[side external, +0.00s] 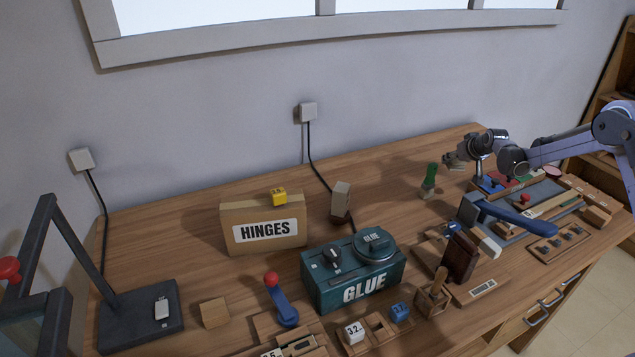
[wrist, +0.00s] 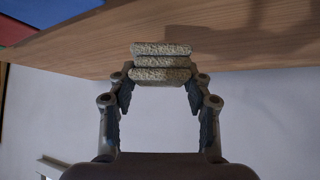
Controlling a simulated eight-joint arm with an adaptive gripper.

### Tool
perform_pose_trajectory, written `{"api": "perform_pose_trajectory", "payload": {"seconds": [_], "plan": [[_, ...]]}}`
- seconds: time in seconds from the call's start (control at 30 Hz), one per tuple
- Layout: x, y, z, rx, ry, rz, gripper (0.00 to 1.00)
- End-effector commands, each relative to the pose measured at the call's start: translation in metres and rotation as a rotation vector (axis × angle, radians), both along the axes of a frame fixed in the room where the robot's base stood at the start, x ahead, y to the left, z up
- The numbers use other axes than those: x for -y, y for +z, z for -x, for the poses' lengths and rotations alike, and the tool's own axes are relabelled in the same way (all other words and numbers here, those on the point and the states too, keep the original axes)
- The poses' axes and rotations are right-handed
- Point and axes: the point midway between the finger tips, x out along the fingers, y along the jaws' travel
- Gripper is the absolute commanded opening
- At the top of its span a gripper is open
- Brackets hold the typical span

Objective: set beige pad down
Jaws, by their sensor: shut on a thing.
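My gripper (side external: 463,155) is at the right back of the bench in the side external view, held above the wooden top. In the wrist view my gripper (wrist: 162,84) has its two dark fingers on either side of a rough, speckled beige pad (wrist: 161,62), and is shut on it. The pad shows as three stacked ridges or layers; I cannot tell whether it is one piece. It appears to be off the wooden surface. In the side external view the pad is too small to make out clearly at the fingertips.
A green-handled item (side external: 429,180) stands just left of my gripper. A cluttered tray with a blue-handled lever (side external: 515,214) lies to the right. The teal GLUE box (side external: 352,275) and HINGES box (side external: 264,224) stand further left. Bare wood (side external: 385,190) lies left of the green-handled item.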

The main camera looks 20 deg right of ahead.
Motion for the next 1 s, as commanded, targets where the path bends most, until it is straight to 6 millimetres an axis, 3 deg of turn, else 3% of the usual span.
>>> {"api": "perform_pose_trajectory", "payload": {"seconds": [0.3,0.7,0.73,0.77,0.8,1.0], "plan": [[0.000,-0.037,0.000,0.000,0.000,0.000,0.19],[0.001,-0.042,0.000,0.000,-0.001,-0.001,0.19],[0.001,-0.041,0.000,0.000,-0.001,-0.001,0.58],[0.001,-0.041,0.000,0.000,-0.001,-0.001,0.67],[0.001,-0.041,0.000,-0.001,-0.001,-0.001,0.73],[0.000,-0.041,0.001,-0.001,0.000,0.000,0.73]]}}
